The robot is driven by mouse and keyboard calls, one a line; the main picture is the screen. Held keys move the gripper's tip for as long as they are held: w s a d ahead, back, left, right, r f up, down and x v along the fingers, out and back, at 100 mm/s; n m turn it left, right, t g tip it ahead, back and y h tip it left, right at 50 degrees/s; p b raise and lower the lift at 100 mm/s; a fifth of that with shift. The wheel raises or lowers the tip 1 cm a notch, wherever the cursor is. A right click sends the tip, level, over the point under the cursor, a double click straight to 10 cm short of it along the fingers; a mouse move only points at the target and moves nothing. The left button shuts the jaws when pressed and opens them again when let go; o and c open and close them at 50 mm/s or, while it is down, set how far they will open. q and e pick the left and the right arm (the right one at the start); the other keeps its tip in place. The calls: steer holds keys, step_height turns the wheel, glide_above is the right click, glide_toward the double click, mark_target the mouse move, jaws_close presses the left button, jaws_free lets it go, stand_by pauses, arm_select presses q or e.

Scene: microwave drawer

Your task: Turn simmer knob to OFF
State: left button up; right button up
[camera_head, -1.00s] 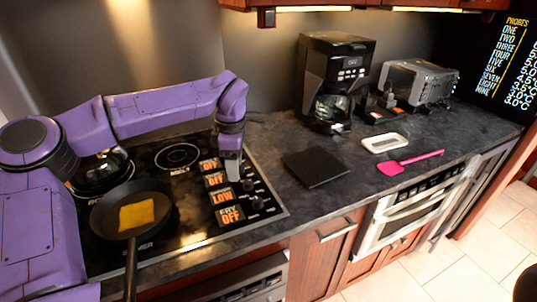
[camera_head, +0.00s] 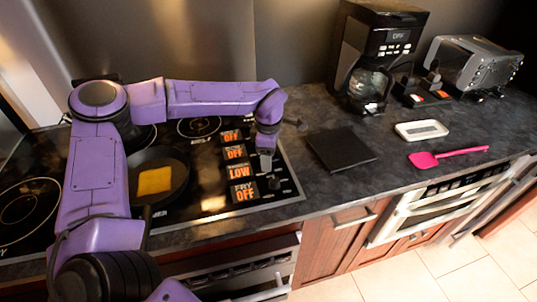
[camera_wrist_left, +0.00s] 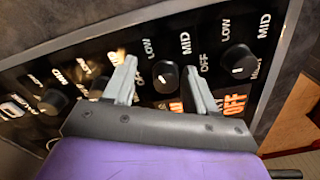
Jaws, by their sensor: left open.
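The cooktop's right side has a row of black knobs with orange displays. One display reads LOW (camera_head: 241,171); the front one reads FRY OFF (camera_head: 244,191). My left gripper (camera_head: 266,164) points down over the knob row beside the LOW display, hiding the knob there. In the left wrist view its fingers (camera_wrist_left: 163,68) are open, one on each side of a black knob (camera_wrist_left: 164,76) with LOW and MID marks. I cannot tell whether they touch it. The knob beside it (camera_wrist_left: 238,62) is outside the fingers. The simmer label is not readable. My right gripper is not in view.
A black pan (camera_head: 174,160) with a yellow-orange slab (camera_head: 155,181) sits on the cooktop (camera_head: 212,205). On the counter to the right are a black mat (camera_head: 340,150), a coffee maker (camera_head: 380,50), a white tray (camera_head: 421,130) and a pink spatula (camera_head: 424,160).

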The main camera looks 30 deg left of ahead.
arm_select(q)
steer(key=shift+s+r, duration=0.3)
steer(key=shift+s, duration=0.2)
steer(key=shift+c, duration=0.3)
steer(key=shift+s+r, duration=0.1)
steer(key=shift+s, duration=0.05)
steer(key=c, duration=0.5)
jaws_close()
steer(key=shift+a, duration=0.1)
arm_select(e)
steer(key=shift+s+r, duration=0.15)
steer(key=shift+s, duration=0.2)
